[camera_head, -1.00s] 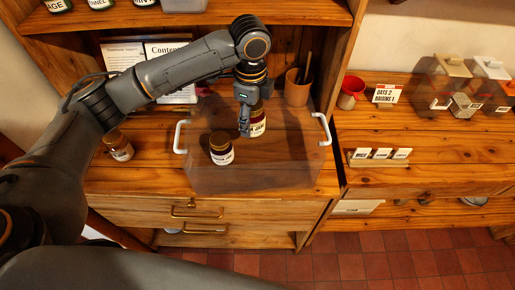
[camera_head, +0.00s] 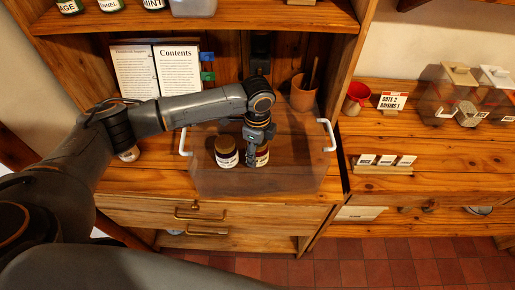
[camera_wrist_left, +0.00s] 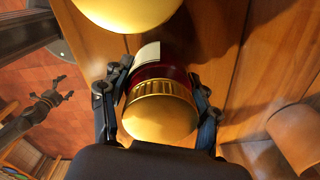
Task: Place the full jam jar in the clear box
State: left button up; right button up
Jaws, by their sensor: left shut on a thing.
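My left gripper (camera_head: 258,152) is shut on a gold-lidded jar (camera_head: 263,156) with dark red contents. In the left wrist view the jar (camera_wrist_left: 160,105) sits between both fingers, with its lid toward the camera and part of a pale label showing. The clear box (camera_head: 300,178), with white side handles, stands on the wooden counter. The held jar appears low within its outline; whether it touches the bottom is unclear. Another gold-lidded jar (camera_head: 226,153) is close beside it, to the left. My right gripper (camera_wrist_left: 63,88) shows small over the floor, its fingers apart.
A third jar (camera_head: 129,154) stands left of the box, mostly hidden by my arm. A terracotta pot (camera_head: 302,95) stands behind the box. An open book (camera_head: 155,72) leans at the back.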

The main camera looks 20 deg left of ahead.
pick_arm(q)
jog(key=shift+f, duration=0.15)
jog(key=o, duration=1.5)
jog(key=shift+f, duration=0.15)
notch_tip(320, 180, up, 12)
jog(key=b, duration=0.3)
jog(key=shift+r, duration=0.2)
